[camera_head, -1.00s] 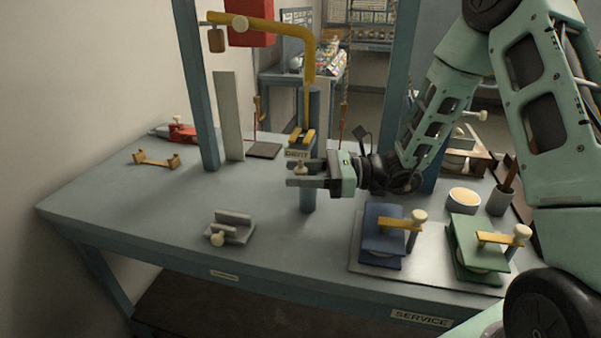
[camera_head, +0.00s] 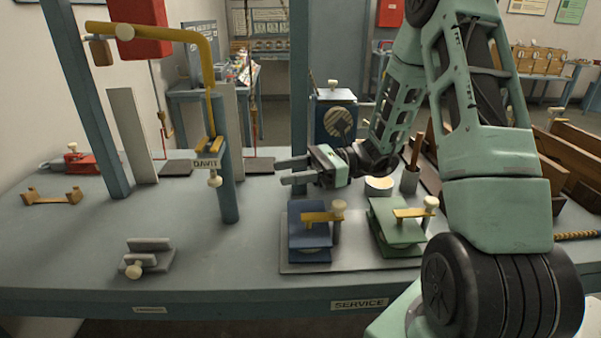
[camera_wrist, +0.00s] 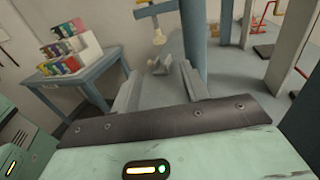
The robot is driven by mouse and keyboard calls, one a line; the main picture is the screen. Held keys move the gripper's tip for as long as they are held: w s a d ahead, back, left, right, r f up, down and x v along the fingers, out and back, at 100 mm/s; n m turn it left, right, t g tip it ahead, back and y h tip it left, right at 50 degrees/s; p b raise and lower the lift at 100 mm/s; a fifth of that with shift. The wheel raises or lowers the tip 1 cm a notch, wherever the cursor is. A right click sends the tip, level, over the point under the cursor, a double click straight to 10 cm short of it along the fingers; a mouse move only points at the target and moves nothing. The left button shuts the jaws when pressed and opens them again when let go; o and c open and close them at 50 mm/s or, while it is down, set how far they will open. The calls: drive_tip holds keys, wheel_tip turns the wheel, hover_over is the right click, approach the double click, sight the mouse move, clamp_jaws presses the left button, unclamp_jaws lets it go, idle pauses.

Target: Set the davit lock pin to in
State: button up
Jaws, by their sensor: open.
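The davit is a yellow crane arm (camera_head: 165,33) on a blue post (camera_head: 226,180) standing on the bench. A label reading DAVIT (camera_head: 206,163) is fixed partway up the post. The lock pin, with a pale round knob (camera_head: 215,181), hangs just below the label; the knob also shows in the wrist view (camera_wrist: 159,38). My gripper (camera_head: 282,171) is open and empty, to the right of the post and clear of the pin. Its fingers point left, towards the post. In the wrist view the pin lies beyond the fingers (camera_wrist: 160,88). How deep the pin sits is unclear.
Blue (camera_head: 309,238) and green (camera_head: 398,225) clamp units stand on a plate at the front right. A grey bracket with a knob (camera_head: 147,258) sits at the front left. The bench between is clear.

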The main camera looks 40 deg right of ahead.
drive_tip(key=shift+v, duration=1.1)
